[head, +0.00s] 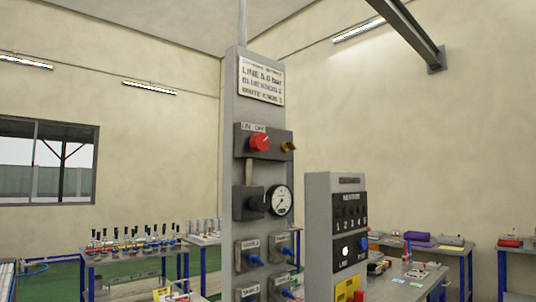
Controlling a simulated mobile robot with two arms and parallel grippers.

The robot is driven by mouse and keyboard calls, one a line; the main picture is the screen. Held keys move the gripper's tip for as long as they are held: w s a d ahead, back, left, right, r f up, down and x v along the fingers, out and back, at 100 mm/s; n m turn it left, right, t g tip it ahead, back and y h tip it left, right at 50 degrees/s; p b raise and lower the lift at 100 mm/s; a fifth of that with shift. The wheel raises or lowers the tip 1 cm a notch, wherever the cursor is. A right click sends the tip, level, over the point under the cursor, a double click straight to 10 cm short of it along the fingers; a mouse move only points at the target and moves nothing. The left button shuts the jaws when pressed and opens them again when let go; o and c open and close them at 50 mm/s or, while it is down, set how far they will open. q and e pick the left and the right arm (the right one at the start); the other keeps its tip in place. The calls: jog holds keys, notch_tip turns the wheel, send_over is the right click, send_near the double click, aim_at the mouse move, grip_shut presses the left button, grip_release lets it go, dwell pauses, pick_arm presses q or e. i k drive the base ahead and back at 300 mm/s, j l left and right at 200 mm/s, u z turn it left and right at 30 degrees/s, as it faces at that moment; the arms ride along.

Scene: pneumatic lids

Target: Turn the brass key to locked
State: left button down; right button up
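The brass key (288,147) sits at the right end of a dark switch box (243,141) on a tall grey panel column (232,90). It is small in the head view, and I cannot tell which position it is turned to. A red knob (260,142) is on the same box, left of the key, below small "ON" and "OFF" lettering. Neither of my grippers is in view.
Below the box are a round gauge (280,200) and several blue-handled valves (255,261). A grey cabinet (318,215) with a dark control face stands right of the column. Benches with equipment (136,262) are behind on both sides.

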aim_at(290, 145)
jog(key=i+l+u, duration=0.1)
jog(key=u, duration=0.35)
jog(key=l+u, duration=0.1)
jog(key=u, duration=0.35)
jog(key=i+l+u, duration=0.1)
jog(key=u, duration=0.35)
jog(key=l+u, duration=0.15)
jog(key=u, duration=0.3)
jog(key=l+u, duration=0.15)
jog(key=u, duration=0.3)
jog(key=k+l+u, duration=0.2)
jog(key=l, duration=0.2)
jog(key=l+u, duration=0.2)
jog(key=l, duration=0.2)
jog(key=k+l+u, duration=0.2)
jog(key=l, duration=0.15)
jog(key=k+l+u, duration=0.2)
jog(key=l, duration=0.15)
jog(key=k+l+u, duration=0.2)
jog(key=l, duration=0.15)
jog(key=i, duration=0.1)
